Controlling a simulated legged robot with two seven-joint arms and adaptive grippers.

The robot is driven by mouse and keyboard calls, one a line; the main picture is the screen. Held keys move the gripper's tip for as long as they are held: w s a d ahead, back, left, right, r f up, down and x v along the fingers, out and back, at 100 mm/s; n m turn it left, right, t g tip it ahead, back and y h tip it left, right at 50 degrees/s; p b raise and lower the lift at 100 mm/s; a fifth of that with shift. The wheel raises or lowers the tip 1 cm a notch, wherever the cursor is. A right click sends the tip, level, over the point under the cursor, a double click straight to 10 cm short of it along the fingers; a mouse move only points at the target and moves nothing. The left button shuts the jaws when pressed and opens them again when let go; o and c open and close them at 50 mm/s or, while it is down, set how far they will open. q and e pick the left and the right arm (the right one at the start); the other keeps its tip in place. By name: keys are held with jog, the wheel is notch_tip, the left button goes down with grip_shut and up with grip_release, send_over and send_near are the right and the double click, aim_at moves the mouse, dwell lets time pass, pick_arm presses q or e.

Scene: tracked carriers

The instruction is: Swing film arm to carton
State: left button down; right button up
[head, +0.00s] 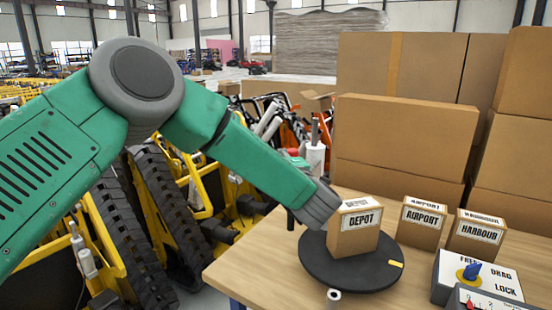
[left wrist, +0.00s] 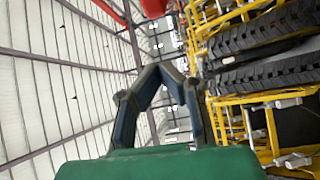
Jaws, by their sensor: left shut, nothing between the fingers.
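The carton labelled DEPOT (head: 356,232) stands upright on a round dark turntable (head: 318,268) on the wooden table. A white roll (head: 315,157), which looks like the film roll on its arm, stands upright behind my left arm, left of the carton. The lower part of its support is hidden by my arm. My green left arm reaches across from the left, and its grey end joint is close to the carton's left side; I cannot tell if they touch. In the left wrist view my left gripper (left wrist: 160,70) is shut and empty, its fingertips together, pointing towards the hall. My right gripper is out of view.
Cartons labelled AIRPORT (head: 422,223) and HARBOUR (head: 476,238) stand right of the turntable. A control box (head: 480,276) with a blue knob is at the front right. A small roll (head: 333,296) is at the table's front. Yellow tracked carriers (head: 160,215) fill the left.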

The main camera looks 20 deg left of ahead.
pick_arm(q)
jog(key=s+d+f, duration=0.1)
jog(key=s+d, duration=0.2)
jog(key=d, duration=0.2)
jog(key=shift+s+b, duration=0.2)
jog(key=shift+b, duration=0.1)
